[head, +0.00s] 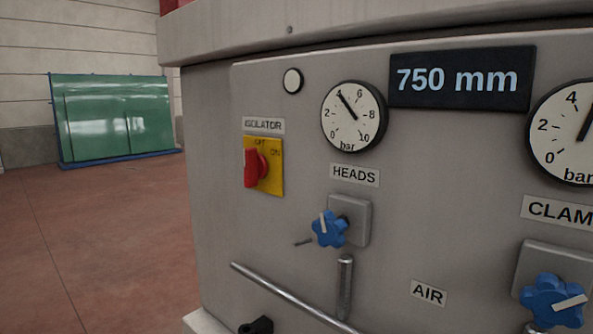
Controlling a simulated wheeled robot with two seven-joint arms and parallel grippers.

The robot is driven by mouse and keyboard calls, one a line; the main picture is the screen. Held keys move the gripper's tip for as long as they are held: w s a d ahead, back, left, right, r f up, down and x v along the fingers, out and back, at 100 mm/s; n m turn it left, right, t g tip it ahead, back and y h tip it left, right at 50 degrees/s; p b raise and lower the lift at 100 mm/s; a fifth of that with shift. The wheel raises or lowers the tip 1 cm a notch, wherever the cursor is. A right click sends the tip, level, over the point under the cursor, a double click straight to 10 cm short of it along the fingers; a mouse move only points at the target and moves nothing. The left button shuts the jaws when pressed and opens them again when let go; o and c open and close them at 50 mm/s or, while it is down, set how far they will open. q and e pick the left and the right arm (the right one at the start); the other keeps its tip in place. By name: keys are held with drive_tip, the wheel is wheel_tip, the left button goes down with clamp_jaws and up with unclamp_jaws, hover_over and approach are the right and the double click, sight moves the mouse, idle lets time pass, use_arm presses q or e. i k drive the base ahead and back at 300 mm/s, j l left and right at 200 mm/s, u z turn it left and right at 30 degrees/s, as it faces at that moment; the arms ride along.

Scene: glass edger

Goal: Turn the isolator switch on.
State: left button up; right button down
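The isolator switch is a red rotary handle (253,169) on a yellow plate (275,182), on the grey machine panel left of centre in the head view. The handle stands about upright, its top end towards the OFF mark. The ON mark is at the plate's upper right. A label reading ISOLATOR (263,125) sits just above the plate. Neither of my grippers shows in this view, and nothing touches the handle.
A blue HEADS knob (330,229) sits below right of the switch, with a pressure gauge (352,116) above it. A metal rail (290,297) crosses the panel's lower part. A small black part (257,325) shows at the bottom edge. Open floor (100,240) lies left.

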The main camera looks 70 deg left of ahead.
sight(256, 167)
drive_tip(key=u, duration=2.45)
